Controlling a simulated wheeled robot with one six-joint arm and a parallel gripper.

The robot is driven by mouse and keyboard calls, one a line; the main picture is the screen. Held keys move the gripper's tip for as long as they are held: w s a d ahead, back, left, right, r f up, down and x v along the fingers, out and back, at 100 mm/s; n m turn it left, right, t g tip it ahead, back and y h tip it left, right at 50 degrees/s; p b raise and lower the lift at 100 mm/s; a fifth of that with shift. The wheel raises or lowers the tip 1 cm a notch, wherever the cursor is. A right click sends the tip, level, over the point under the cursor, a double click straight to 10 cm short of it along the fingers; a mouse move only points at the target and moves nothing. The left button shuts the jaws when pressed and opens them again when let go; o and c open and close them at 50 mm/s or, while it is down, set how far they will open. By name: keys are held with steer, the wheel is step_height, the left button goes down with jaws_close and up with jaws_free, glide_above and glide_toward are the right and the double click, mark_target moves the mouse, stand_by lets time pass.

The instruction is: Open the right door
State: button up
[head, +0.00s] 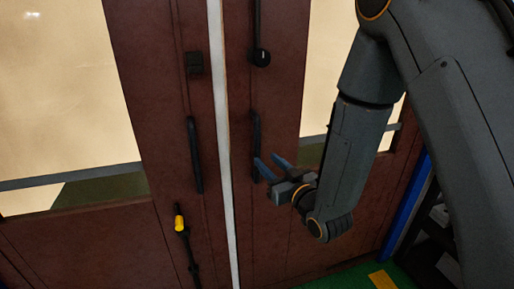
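The right door (280,90) is a reddish-brown panel with a window, right of a pale vertical strip (223,150) between the two doors. Its dark vertical handle (255,145) stands near that strip. My gripper (268,168) is at the lower end of this handle, with its two bluish fingers spread apart. In this view the fingertips overlap or lie just beside the handle. I cannot tell whether they touch it. My arm hides part of the right door and its window. The right door looks in line with the left one.
The left door (145,90) has its own dark handle (194,155) and a yellow-tipped bolt (180,222) low down. A black latch (260,57) is high on the right door. Green floor with a yellow mark (382,280) and a blue post (405,215) are at lower right.

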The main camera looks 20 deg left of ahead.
mark_target(259, 153)
steer(key=p+x, duration=0.2)
steer(key=x, duration=0.5)
steer(key=shift+w+a+p, duration=0.15)
steer(key=shift+w+p, duration=0.1)
steer(key=shift+p, duration=0.05)
steer(key=shift+c, duration=0.2)
jaws_close()
